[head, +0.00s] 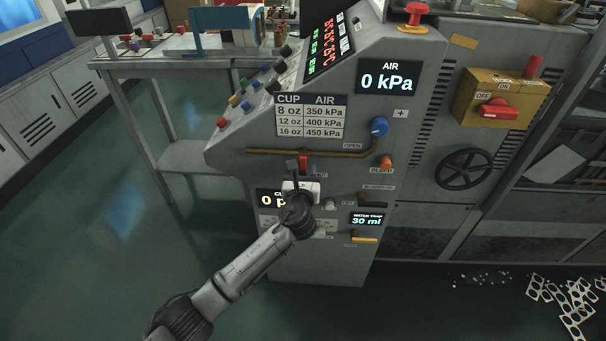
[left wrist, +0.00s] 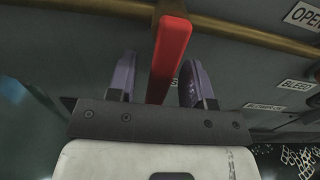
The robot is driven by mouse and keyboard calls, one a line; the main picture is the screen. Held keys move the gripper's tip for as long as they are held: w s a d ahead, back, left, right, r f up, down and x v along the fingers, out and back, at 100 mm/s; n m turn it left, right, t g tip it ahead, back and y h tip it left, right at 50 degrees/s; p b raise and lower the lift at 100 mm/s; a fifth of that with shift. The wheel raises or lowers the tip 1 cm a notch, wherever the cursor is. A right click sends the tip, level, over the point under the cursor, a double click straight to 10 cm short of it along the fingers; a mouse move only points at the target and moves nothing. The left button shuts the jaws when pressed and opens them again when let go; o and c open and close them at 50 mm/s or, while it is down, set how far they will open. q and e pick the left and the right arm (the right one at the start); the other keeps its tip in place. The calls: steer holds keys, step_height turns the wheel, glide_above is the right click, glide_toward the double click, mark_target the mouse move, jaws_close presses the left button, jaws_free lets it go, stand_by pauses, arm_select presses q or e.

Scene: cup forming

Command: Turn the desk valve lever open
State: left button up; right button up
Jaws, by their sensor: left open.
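A red lever (head: 304,163) sits by the brass pipe (head: 325,153) on the front of the grey control console (head: 255,140). In the left wrist view the red lever (left wrist: 168,50) hangs down from the pipe (left wrist: 235,32). My left gripper (head: 301,179) is just below the pipe in the head view, covering the lever's lower part. In the left wrist view its two purple-grey fingers (left wrist: 160,78) are apart, one on each side of the lever, with a visible gap at each side. My right gripper is not in view.
A blue knob (head: 379,126) and an orange knob (head: 385,162) sit right of the lever. The air display (head: 388,80) reads 0 kPa; the water trap display (head: 366,220) reads 30 ml. A black handwheel (head: 465,169) is farther right. Green floor (head: 80,240) is clear at left.

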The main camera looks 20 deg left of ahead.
arm_select(q)
jaws_close()
stand_by(0.5)
